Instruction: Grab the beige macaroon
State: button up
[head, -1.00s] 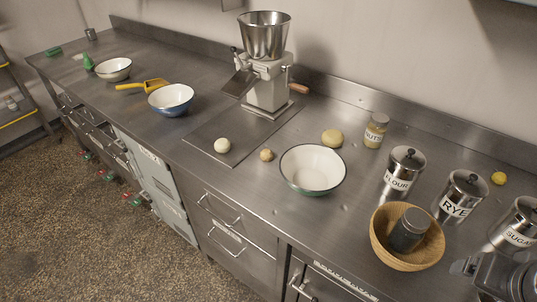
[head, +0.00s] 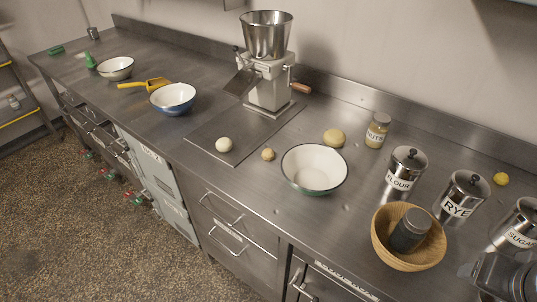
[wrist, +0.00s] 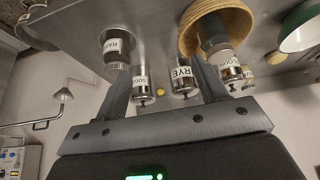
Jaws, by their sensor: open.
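A small beige round piece (head: 268,154), which looks like the beige macaroon, lies on the steel counter in the head view. It sits between a white ball (head: 224,144) and a white bowl with a dark green rim (head: 314,168). A larger yellowish-beige round piece (head: 334,138) lies behind that bowl. I cannot make out the small piece in the wrist view. My gripper (wrist: 163,68) is open with nothing between its fingers. It is far to the right of the small piece, on the canister side of the counter.
Canisters marked flour (head: 400,180), rye (head: 458,205) and sugar (head: 516,232) stand nearby. A nuts jar (head: 377,130), a steel grinder (head: 267,75) and a blue bowl (head: 173,99) stand farther left.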

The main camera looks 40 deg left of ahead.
jog(key=w+a+r+n, duration=0.4)
jog(key=w+a+n, duration=0.5)
jog(key=w+n, duration=0.2)
jog(key=n+g+y, duration=0.1)
jog(key=n, duration=2.7)
send_over(267, 152)
jog(key=s, duration=0.2)
jog(key=f, duration=1.8)
jog(key=shift+w+d, duration=0.25)
jog(key=shift+d, duration=0.15)
jog(key=x, duration=0.5)
jog(key=shift+s+a+f, duration=0.15)
jog(key=shift+s, duration=0.15)
